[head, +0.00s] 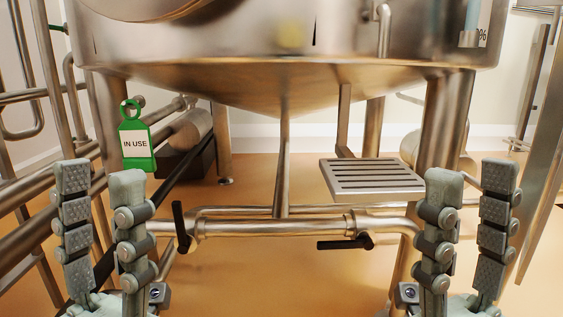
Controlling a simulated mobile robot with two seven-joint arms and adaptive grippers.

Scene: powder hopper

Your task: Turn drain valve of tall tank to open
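The large steel tank (290,72) with a cone-shaped bottom fills the top of the head view. A drain pipe (282,165) drops from its cone to a horizontal pipe (270,228). A black valve handle (181,226) at this pipe's left end stands nearly upright, across the pipe. Another black valve handle (343,244) at the right lies level, along the pipe. I cannot tell which is the named drain valve. My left gripper (99,180) is open and empty, left of the upright handle. My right gripper (472,178) is open and empty, right of the level handle.
A green "IN USE" tag (136,140) hangs at the left, above my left gripper. A slatted metal step (372,176) juts out under the tank at the right. Steel pipes (30,225) crowd the left side. Open orange floor (285,285) shows below the valves.

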